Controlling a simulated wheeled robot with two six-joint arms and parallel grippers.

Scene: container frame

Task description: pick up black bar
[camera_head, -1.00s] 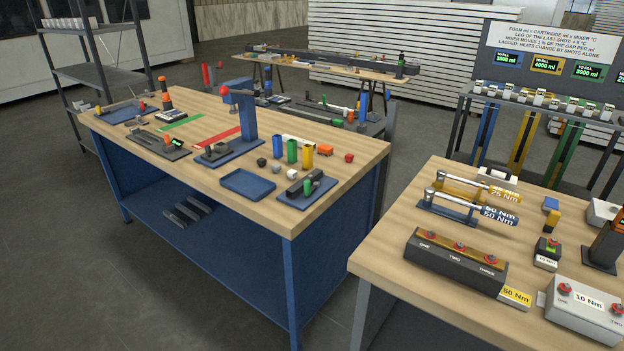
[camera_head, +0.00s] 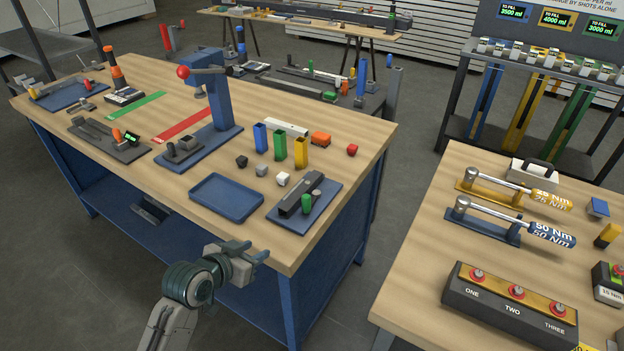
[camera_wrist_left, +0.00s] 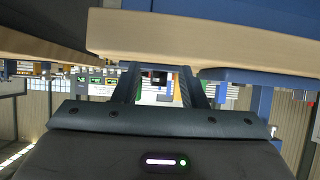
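A black bar (camera_head: 297,196) lies on a small blue plate (camera_head: 322,201) near the workbench's front right corner, beside a green peg (camera_head: 306,203) and a grey knob. Dark bars (camera_head: 150,210) also show on the bench's lower shelf, mostly hidden by the bench; I cannot tell which bar the task means. My left gripper (camera_head: 250,251) is in front of the bench's front edge, apart from both. Its fingers are spread and empty, as the left wrist view also shows (camera_wrist_left: 159,74). My right gripper is not in view.
The blue-framed workbench (camera_head: 240,220) carries an empty blue tray (camera_head: 226,197), coloured blocks and a blue press (camera_head: 222,105). A second wooden table (camera_head: 425,245) with torque wrenches stands at the right. A floor gap lies between the tables.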

